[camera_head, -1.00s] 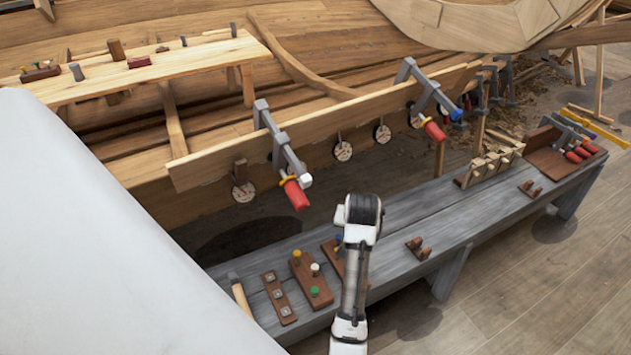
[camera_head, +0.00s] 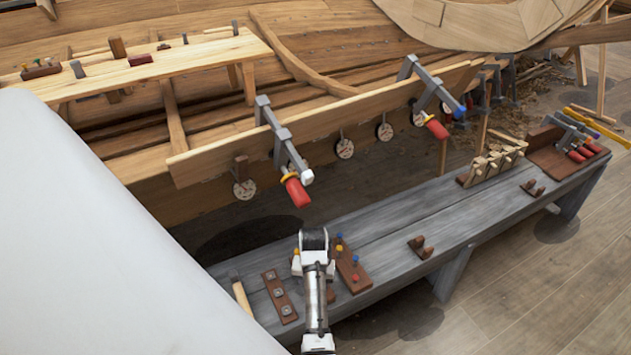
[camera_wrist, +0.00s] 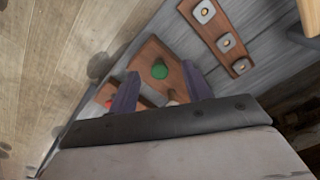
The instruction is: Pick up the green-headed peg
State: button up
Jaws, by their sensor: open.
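The green-headed peg (camera_wrist: 160,71) stands in a brown wooden block (camera_wrist: 150,50) in the wrist view. My gripper (camera_wrist: 161,69) is open, with its two dark fingers apart. The green head appears between the fingertips, with a gap on each side. I cannot tell how far below the fingers it is. A pale peg (camera_wrist: 172,98) in the same block is partly hidden by my gripper. In the head view my arm hides the green-headed peg and nearly all of its block, and my gripper's fingers do not show.
A brown strip with square metal pieces (camera_head: 279,297) lies left of my arm on the grey bench (camera_head: 400,215). A block with blue, yellow and red pegs (camera_head: 352,268) is close on the right. Red-handled clamps (camera_head: 296,191) hang on the plank above.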

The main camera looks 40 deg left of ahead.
jog(key=shift+w+a+f+p, duration=0.1)
jog(key=shift+w+f+p, duration=0.1)
jog(key=shift+f, duration=0.7)
jog(key=shift+w+a+f+p, duration=0.1)
jog(key=shift+w+f+p, duration=0.1)
jog(key=shift+f, duration=0.65)
jog(key=shift+w+f+p, duration=0.1)
jog(key=shift+w+f, duration=0.1)
jog(key=shift+f, duration=0.7)
jog(key=shift+c, duration=0.4)
jog(key=c, duration=1)
